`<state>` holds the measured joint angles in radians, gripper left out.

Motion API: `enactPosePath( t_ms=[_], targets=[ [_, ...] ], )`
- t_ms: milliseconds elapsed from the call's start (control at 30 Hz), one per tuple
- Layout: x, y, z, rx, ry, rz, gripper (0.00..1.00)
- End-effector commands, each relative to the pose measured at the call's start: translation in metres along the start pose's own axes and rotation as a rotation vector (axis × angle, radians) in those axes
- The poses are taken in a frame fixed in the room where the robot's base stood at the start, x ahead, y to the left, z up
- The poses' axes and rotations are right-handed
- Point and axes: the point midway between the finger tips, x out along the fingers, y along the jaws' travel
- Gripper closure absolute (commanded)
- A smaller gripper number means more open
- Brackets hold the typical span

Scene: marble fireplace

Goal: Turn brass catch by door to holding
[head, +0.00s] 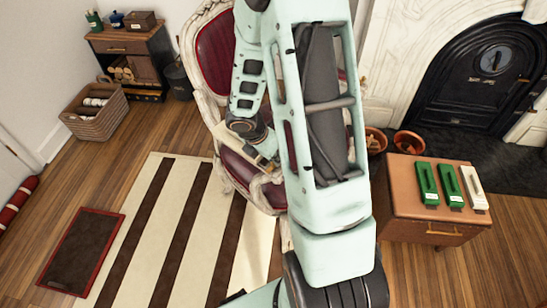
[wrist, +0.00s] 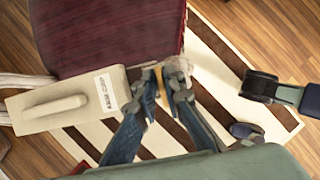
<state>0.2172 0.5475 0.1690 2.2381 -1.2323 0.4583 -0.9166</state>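A small brass-coloured piece (head: 523,80) shows on the right side of the black arched fireplace door (head: 480,92); it is too small to tell its setting. My gripper (head: 266,163) is well to the left of the door, over the red-seated chair. In the wrist view its two fingertips (wrist: 164,82) are close together, beside the labelled end of a cream block with a handle (wrist: 60,105). One finger overlaps the block's edge; I cannot tell whether the gripper holds it. The block also shows in the head view (head: 228,143).
The ornate chair (head: 217,50) stands behind my arm. A wooden cabinet (head: 425,205) with two green boxes and a white one stands in front of the fireplace. Terracotta pots (head: 408,142) sit behind it. A striped rug (head: 165,230) covers the left floor.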

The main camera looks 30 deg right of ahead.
Motion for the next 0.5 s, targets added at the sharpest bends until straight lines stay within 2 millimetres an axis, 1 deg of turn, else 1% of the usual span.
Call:
enactPosePath(
  t_ms=[67,333,500],
  targets=[
    [-0.0001,0.0000,-0.0001,0.000,0.000,0.000,1.00],
    [-0.0003,0.0002,-0.0002,0.003,0.000,-0.001,1.00],
    [-0.0008,0.0006,-0.0006,0.036,0.001,-0.015,1.00]
  ],
)
